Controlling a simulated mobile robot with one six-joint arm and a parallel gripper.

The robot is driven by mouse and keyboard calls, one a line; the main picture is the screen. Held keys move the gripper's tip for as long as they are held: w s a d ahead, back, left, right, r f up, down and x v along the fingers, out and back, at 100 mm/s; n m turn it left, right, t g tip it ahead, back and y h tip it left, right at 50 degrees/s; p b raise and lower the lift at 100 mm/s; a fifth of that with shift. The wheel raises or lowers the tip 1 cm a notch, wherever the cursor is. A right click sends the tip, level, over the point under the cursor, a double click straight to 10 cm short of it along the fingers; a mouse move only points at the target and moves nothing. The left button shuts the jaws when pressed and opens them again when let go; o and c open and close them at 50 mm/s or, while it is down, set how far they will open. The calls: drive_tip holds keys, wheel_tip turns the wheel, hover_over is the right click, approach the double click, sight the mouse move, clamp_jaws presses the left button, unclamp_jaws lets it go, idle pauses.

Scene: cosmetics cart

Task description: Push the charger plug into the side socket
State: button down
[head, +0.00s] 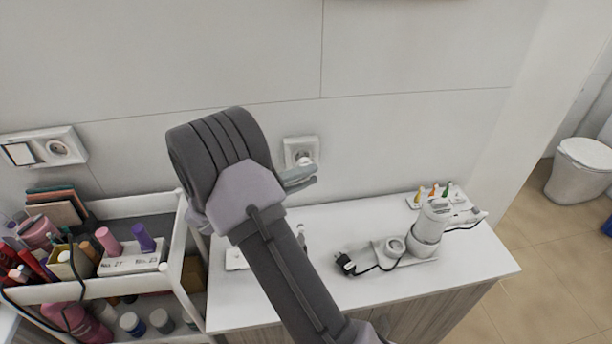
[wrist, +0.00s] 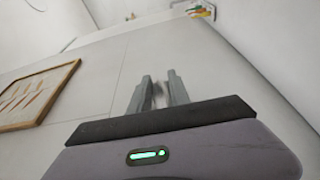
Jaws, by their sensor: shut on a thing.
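A white wall socket (head: 300,148) is on the tiled wall above the counter. My gripper (head: 300,176) is just in front of and below it, its grey fingers pointing at the wall. The fingers are shut on a small whitish plug-like piece (head: 304,160), which overlaps the socket face; I cannot tell whether it is seated. In the wrist view, my gripper (wrist: 158,88) has a pale thing between its fingers, mostly hidden. A black plug (head: 345,263) lies on the counter, its cable running to a white holder (head: 395,245).
A double switch and socket panel (head: 43,148) is on the wall at left, above a cart (head: 120,287) crowded with cosmetics. On the white counter (head: 450,277) stand a white appliance (head: 431,228) and a tray of small coloured bottles (head: 412,203). The wall around the socket is clear.

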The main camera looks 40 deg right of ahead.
drive_tip(key=shift+w+d, duration=0.1)
idle(0.6)
drive_tip(key=shift+w+d, duration=0.15)
drive_tip(key=shift+w, duration=0.1)
drive_tip(key=shift+w+d, duration=0.35)
drive_tip(key=shift+w, duration=0.25)
drive_tip(key=shift+w+d, duration=0.35)
drive_tip(key=shift+w, duration=0.25)
drive_tip(key=c, duration=1.1)
unclamp_jaws()
drive_tip(key=shift+c, duration=0.2)
drive_tip(key=p+v, duration=0.1)
drive_tip(key=v, duration=0.6)
drive_tip(key=shift+a, duration=0.25)
